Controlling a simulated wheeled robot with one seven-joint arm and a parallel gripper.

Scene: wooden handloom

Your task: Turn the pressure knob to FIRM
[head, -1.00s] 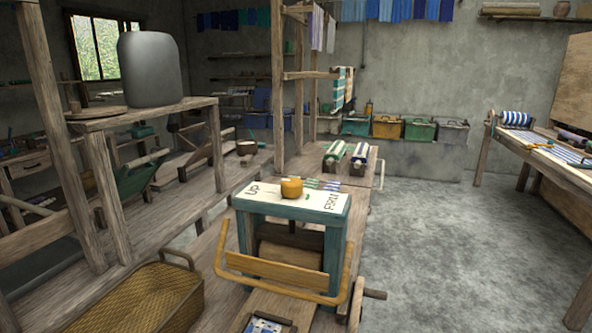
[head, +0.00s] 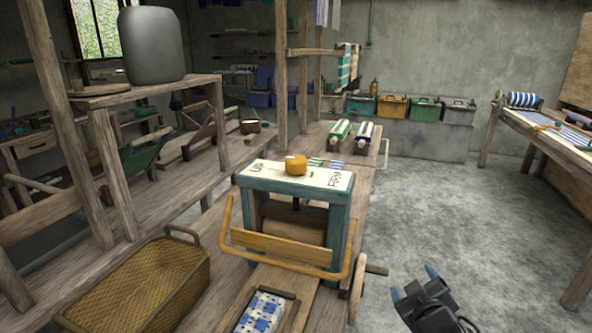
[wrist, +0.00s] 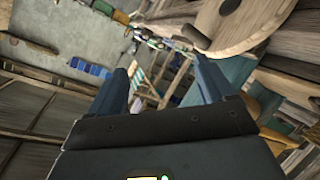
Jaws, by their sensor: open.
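The pressure knob (head: 296,165) is a round yellow-orange knob on top of a teal press frame (head: 300,182). It sits on a white label plate (head: 325,176) reading "UP" on the left and "FIRM" on the right. A small green mark shows on the plate just right of the knob. Which way the knob points is too small to tell. My gripper (head: 414,282) is open and empty, low at the right of the press and apart from it, over the floor. In the wrist view my gripper's blue fingers (wrist: 160,82) stand apart with nothing between them.
A yellow bar handle (head: 282,250) juts from the press front. A woven basket (head: 140,290) stands at lower left. A tray with blue-white cloth (head: 262,312) lies in front. Green and blue striped rolls (head: 340,130) lie behind.

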